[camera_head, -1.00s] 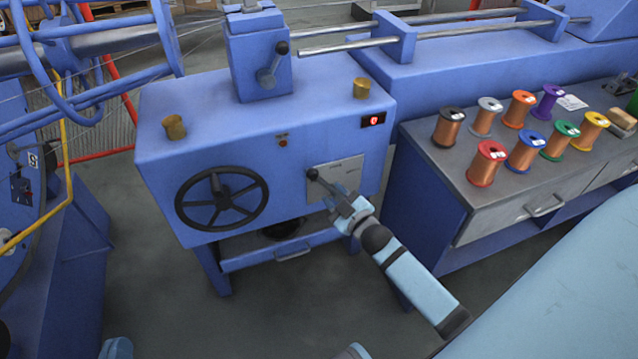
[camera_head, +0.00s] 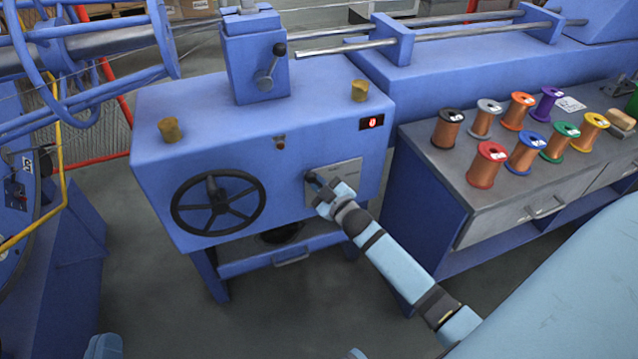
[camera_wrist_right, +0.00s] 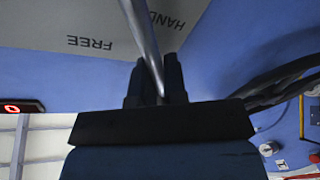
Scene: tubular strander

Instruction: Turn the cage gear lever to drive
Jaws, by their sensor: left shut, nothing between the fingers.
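The gear lever (camera_head: 310,176), a thin rod with a dark knob, sits on a grey label plate (camera_head: 348,172) on the blue cabinet's front. Its knob end points left and up. In the right wrist view the metal rod (camera_wrist_right: 143,40) runs between the fingers of my right gripper (camera_wrist_right: 156,80), which look closed about it. The plate there shows the words FREE and HAND, upside down. In the head view my right gripper (camera_head: 324,192) covers most of the lever and its pivot. My left gripper's fingers are not visible.
A black handwheel (camera_head: 218,203) is left of the plate. A second lever (camera_head: 272,66) is on the upper blue housing. A red-lit display (camera_head: 371,122) is above right. A bench (camera_head: 480,205) with several wire spools stands to the right.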

